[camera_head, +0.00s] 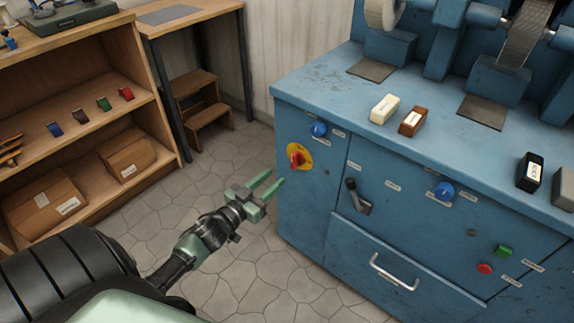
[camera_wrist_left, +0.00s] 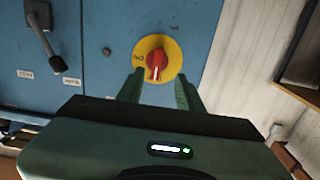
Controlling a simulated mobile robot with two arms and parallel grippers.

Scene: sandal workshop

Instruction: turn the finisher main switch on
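The finisher main switch (camera_head: 298,157) is a red rotary knob on a yellow round plate at the left end of the blue finisher's (camera_head: 352,235) front. It also shows in the left wrist view (camera_wrist_left: 157,64), with the knob's grip standing close to upright in that picture. My left gripper (camera_head: 269,185) is open and empty, with two green fingers pointing toward the switch. In the left wrist view the fingertips (camera_wrist_left: 161,80) lie on either side of the knob's lower part, and the head view shows them apart from it. My right gripper is not in view.
A black lever (camera_head: 356,196), blue knobs (camera_head: 319,129), green and red buttons (camera_head: 485,268) and a drawer handle (camera_head: 394,272) are on the finisher's front. A wooden shelf (camera_head: 85,130) and step stool (camera_head: 205,105) stand left. The tiled floor between is clear.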

